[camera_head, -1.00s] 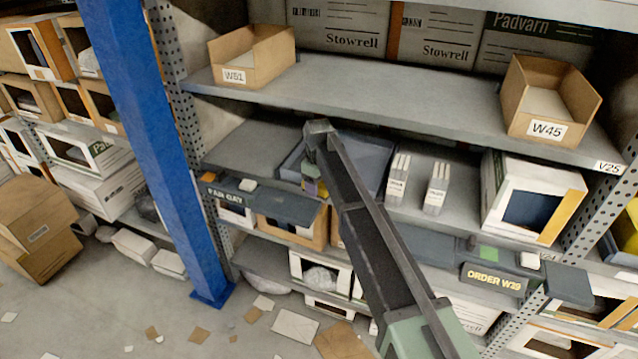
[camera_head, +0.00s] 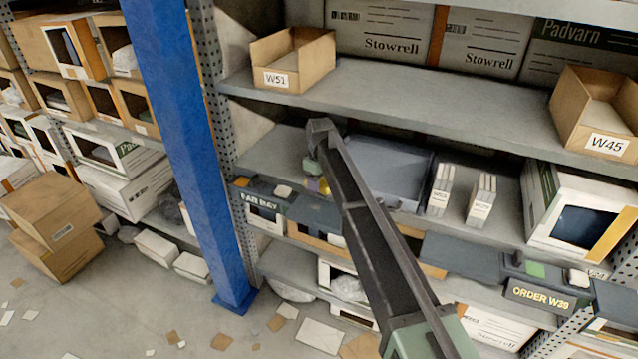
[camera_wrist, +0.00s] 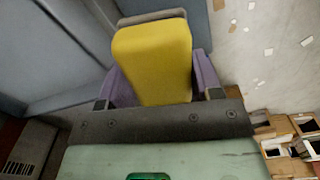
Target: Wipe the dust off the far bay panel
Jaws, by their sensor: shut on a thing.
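My gripper (camera_head: 318,180) is at the middle shelf, seen small and partly hidden by my own arm. In the wrist view its purple fingers (camera_wrist: 160,88) are shut on a yellow block (camera_wrist: 152,60), which looks like a sponge or wiping pad. The dark FAR BAY panel (camera_head: 314,209) runs along the shelf's front edge, with its label at its left end. My gripper is above and behind this panel in the head view; I cannot tell whether the block touches anything. I cannot make out dust on the panel.
A blue-grey case or bin (camera_head: 392,168) lies on the shelf just right of my gripper. White upright boxes (camera_head: 440,190) stand beyond it. The ORDER W39 panel (camera_head: 540,294) is at right. A blue post (camera_head: 190,150) stands left. The shelf above overhangs.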

